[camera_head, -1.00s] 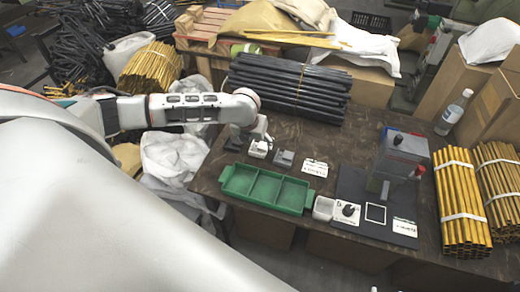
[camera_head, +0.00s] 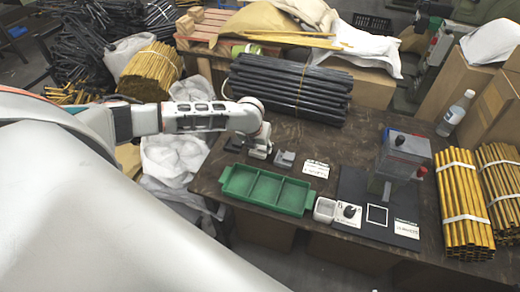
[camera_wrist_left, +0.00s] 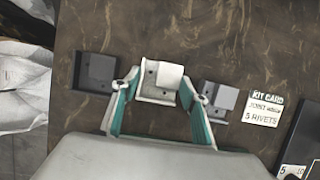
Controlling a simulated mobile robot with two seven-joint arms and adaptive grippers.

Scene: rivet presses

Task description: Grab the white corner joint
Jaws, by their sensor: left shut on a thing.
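The white corner joint (camera_wrist_left: 160,80) lies on the dark table between a dark grey corner joint (camera_wrist_left: 96,72) on its left and a lighter grey one (camera_wrist_left: 219,97) on its right. My left gripper (camera_wrist_left: 158,88) is shut on the white joint, with a green-lined finger on either side of it. In the head view, my left gripper (camera_head: 262,147) partly covers the white joint, behind the green tray. The light grey joint (camera_head: 285,159) stands just right of it. My right gripper is not in view.
A green three-part tray (camera_head: 267,175) stands in front of the joints. A kit card (camera_head: 316,168) lies to their right. A bundle of black tubes (camera_head: 290,88) lies behind. A press (camera_head: 402,158) and yellow tube bundles (camera_head: 462,205) stand further right.

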